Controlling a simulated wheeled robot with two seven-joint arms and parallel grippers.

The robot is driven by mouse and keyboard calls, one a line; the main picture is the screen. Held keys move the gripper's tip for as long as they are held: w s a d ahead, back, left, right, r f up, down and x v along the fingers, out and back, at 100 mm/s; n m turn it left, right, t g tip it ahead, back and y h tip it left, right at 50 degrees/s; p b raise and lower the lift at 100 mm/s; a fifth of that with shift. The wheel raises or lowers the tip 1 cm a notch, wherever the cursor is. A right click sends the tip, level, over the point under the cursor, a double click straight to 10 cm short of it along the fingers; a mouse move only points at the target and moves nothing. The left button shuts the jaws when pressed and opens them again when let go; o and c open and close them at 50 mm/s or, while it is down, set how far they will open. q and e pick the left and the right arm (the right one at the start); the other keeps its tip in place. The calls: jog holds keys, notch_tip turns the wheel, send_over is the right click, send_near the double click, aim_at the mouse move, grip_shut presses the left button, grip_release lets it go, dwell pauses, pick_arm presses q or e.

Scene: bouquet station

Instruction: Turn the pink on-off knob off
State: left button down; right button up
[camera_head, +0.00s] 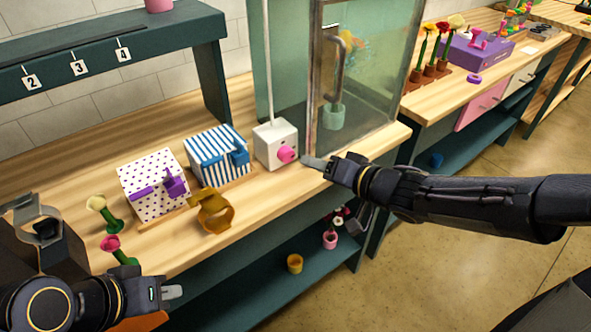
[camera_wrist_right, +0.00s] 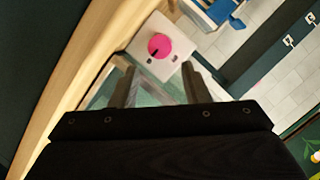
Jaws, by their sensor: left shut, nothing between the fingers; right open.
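The pink on-off knob (camera_head: 287,154) is on the front of a white box (camera_head: 273,136) on the wooden bench. My right gripper (camera_head: 308,163) is close to the knob, just to its right in the head view. In the right wrist view the pink knob (camera_wrist_right: 159,45), with a dark mark on it, shows on the white box (camera_wrist_right: 165,28) beyond the two spread fingers of my right gripper (camera_wrist_right: 157,85). The fingers are open with nothing between them, and do not appear to touch the knob. My left gripper (camera_head: 174,292) is shut and empty at the lower left.
A glass cabinet (camera_head: 362,70) with a metal handle stands right of the white box. Two flowers (camera_head: 112,243) lie near the bench's left front.

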aim_at(290, 156)
jog(key=b+x, duration=0.1)
jog(key=x, duration=0.6)
jog(key=shift+w+a, duration=0.15)
jog(key=shift+b, duration=0.3)
jog(key=c, duration=0.7)
